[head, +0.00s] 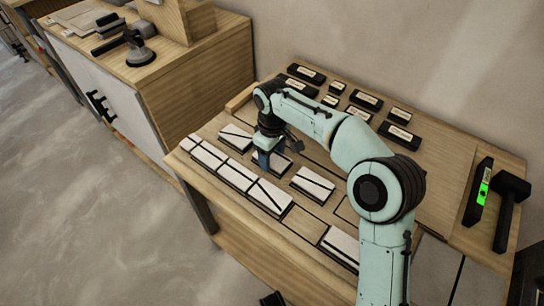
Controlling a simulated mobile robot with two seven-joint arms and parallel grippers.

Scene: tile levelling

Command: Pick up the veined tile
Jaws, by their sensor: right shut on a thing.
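White tiles with dark veins lie on the wooden workbench (440,175). My right gripper (264,158) points down in the middle of them, shut on a veined tile (280,164). The gripper hides part of this tile, and I cannot tell whether it is clear of the bench. Another veined tile (312,184) lies to its right, and one (236,135) lies to its left. A row of veined tiles (235,175) runs along the front edge. My left gripper is not in view.
Several dark labelled blocks (367,100) stand at the back of the bench. A spirit level (478,192) and a black mallet (508,205) lie at the right. A cabinet (190,75) with a suction tool (138,50) stands at the left. My right arm crosses above the bench.

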